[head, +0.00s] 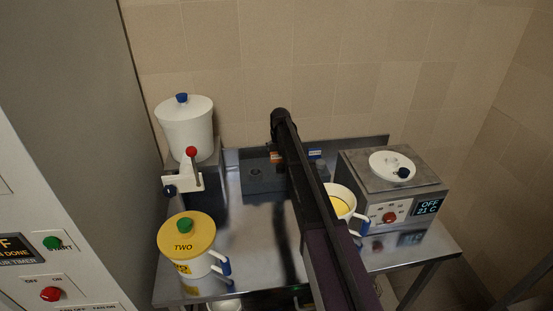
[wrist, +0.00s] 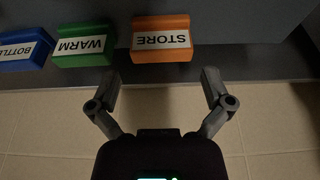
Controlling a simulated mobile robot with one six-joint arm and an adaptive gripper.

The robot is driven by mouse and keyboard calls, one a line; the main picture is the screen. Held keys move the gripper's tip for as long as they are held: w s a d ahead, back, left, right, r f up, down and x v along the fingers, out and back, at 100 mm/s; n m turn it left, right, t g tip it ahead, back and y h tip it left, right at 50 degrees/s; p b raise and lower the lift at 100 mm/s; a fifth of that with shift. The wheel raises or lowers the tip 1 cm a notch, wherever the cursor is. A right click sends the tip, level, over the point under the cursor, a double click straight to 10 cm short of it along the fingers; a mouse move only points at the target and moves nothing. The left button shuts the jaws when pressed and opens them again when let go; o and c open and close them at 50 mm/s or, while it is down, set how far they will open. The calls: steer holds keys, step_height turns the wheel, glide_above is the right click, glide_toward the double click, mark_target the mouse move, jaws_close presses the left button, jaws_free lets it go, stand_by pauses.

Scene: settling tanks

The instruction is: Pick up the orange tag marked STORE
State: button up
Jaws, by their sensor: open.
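The orange tag marked STORE (wrist: 161,38) stands on a dark grey block, upside down in the wrist view. My gripper (wrist: 160,80) is open and empty, its two fingers spread on either side below the tag, apart from it. In the head view a small orange part of the tag (head: 277,156) shows beside my arm. My arm hides most of it there, and my gripper's fingers cannot be made out in that view.
A green WARM tag (wrist: 84,45) and a blue BOTTLE tag (wrist: 24,46) stand in line with the orange one. A yellow-lidded jug marked TWO (head: 187,238), a white urn (head: 184,122) and a heater box (head: 395,185) stand on the steel table (head: 255,265).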

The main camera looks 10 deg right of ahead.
mark_target(277, 155)
steer(key=shift+f, duration=0.1)
steer(key=shift+b+x, duration=2.5)
steer(key=shift+x, duration=0.05)
steer(key=c, duration=0.7)
